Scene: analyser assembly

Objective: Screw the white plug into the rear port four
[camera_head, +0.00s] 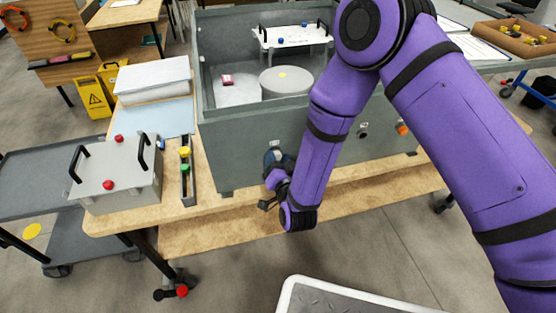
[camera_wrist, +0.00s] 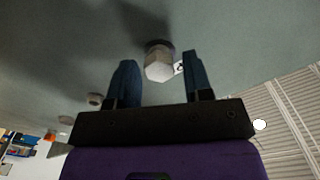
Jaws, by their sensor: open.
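The white plug (camera_wrist: 158,64) has a hexagonal head and sits at a dark round port (camera_wrist: 160,46) in the grey wall of the analyser case (camera_head: 235,150). How deep it is seated, I cannot tell. My gripper (camera_wrist: 158,61) is open, with one blue finger on each side of the plug head. Gaps show between the fingers and the plug in the wrist view. In the head view my gripper (camera_head: 277,160) is at the case's near wall, and the plug is hidden there. The port's number cannot be read.
Other fittings (camera_wrist: 95,99) line the same wall. An orange fitting (camera_head: 402,129) is to the right on it. A grey lid with black handles (camera_head: 125,170) and a narrow tray (camera_head: 188,185) with yellow and green plugs are on the wooden bench (camera_head: 220,205) at left.

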